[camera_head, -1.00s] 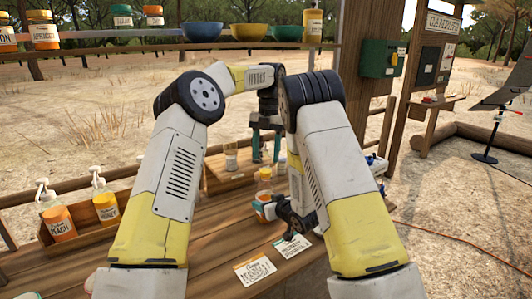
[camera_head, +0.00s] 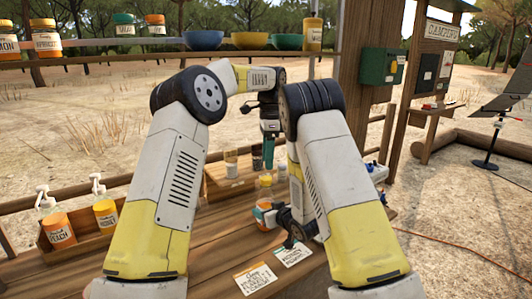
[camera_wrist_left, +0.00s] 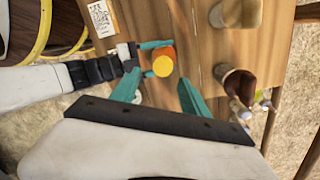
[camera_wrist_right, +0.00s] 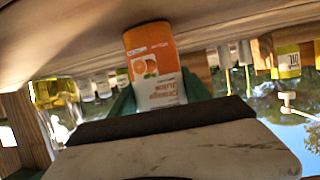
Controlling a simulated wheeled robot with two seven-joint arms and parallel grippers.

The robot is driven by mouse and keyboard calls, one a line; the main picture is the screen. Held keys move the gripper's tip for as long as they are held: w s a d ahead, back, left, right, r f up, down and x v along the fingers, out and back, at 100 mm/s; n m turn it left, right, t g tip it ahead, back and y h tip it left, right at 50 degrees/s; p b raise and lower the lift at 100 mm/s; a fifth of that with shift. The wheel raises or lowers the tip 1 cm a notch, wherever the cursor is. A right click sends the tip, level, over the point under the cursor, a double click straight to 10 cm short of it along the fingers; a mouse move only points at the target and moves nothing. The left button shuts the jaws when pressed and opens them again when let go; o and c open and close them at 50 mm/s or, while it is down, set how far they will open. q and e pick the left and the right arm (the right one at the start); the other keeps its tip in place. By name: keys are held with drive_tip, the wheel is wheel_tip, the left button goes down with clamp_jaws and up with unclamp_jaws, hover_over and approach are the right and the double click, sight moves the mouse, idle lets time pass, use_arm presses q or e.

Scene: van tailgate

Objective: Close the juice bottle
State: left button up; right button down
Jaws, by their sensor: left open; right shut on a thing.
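The juice bottle (camera_head: 264,210), with an orange label, stands upright over the wooden counter. My right gripper (camera_head: 282,214) is shut on its side; in the right wrist view the label of the bottle (camera_wrist_right: 155,65) sits between the teal fingers. My left gripper (camera_head: 268,162) points down above the bottle and is seen nearly edge-on. In the left wrist view my left gripper (camera_wrist_left: 160,90) is open, its fingers spread either side of the bottle's round yellow-orange top (camera_wrist_left: 162,66). I cannot tell whether that top is a cap or the bottle's mouth.
A wooden tray (camera_head: 216,190) with jars stands just behind the bottle. Two pump bottles, peach (camera_head: 57,225) and honey (camera_head: 105,212), stand in a box at the left. Two cards (camera_head: 255,278) lie at the counter's front. A shelf (camera_head: 120,52) with bowls and jars runs above.

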sight(266, 178)
use_arm(q)
drive_tip(key=n, duration=0.7)
drive_tip(key=shift+r, duration=0.25)
drive_tip(key=n, duration=0.6)
drive_tip(key=shift+s+a+r+n, duration=0.1)
drive_tip(key=shift+r+n, duration=0.1)
drive_tip(key=shift+n, duration=0.2)
drive_tip(key=n, duration=0.6)
drive_tip(key=shift+r+n+t, duration=0.25)
drive_tip(key=shift+n+t, duration=0.05)
drive_tip(key=shift+n, duration=0.1)
drive_tip(key=n, duration=0.7)
drive_tip(key=shift+a+r, duration=0.2)
drive_tip(key=shift+r, duration=0.05)
drive_tip(key=shift+f, duration=4.05)
